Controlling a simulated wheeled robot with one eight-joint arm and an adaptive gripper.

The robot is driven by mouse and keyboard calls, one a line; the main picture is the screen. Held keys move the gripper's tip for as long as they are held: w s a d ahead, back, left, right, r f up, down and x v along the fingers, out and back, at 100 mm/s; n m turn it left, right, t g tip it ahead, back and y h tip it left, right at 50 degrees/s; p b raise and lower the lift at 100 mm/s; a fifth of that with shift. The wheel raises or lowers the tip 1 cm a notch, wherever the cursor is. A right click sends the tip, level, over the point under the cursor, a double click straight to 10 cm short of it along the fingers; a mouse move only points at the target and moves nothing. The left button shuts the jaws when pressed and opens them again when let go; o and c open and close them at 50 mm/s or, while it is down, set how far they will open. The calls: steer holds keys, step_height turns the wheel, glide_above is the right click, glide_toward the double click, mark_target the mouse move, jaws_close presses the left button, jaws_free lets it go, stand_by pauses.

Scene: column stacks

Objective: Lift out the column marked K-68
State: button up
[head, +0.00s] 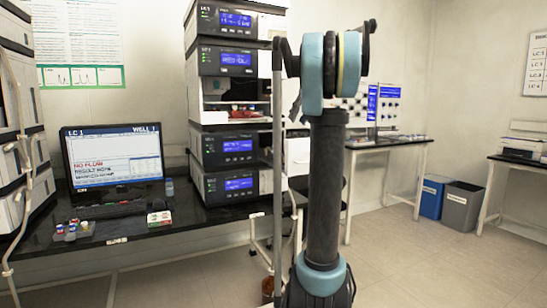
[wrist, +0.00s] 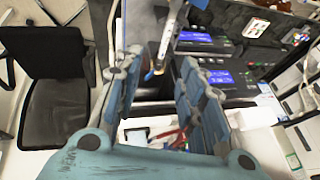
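The instrument stack LC 1 (head: 233,140) stands on the dark bench, left of centre in the head view. An open bay (head: 236,90) in its middle holds small red and dark items. I cannot read K-68 on anything, so I cannot tell which part is that column. In the wrist view, my gripper (wrist: 163,62) is open, its blue-grey fingers spread wide. A slender grey rod (wrist: 170,36) with an orange-brown lower end shows between the fingertips; I see no finger touching it. In the head view the fingers cannot be made out behind my arm.
A monitor (head: 115,156) reading "NO FLOW", a keyboard and small vials (head: 72,230) are on the bench left of the stack. A black chair (wrist: 63,100) stands at the left of the wrist view. Blue and grey bins (head: 461,207) stand at right. Floor at front right is clear.

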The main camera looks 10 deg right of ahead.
steer(key=shift+a+r+x, duration=0.1)
steer(key=shift+a+x, duration=0.1)
steer(key=shift+x, duration=2.7)
steer(key=shift+a+r+x, duration=0.1)
steer(key=shift+a+x, duration=0.15)
steer(key=shift+x, duration=2.7)
steer(key=shift+a+r+x, duration=0.1)
steer(key=shift+a+x, duration=0.1)
steer(key=shift+x, duration=2.7)
jaws_close()
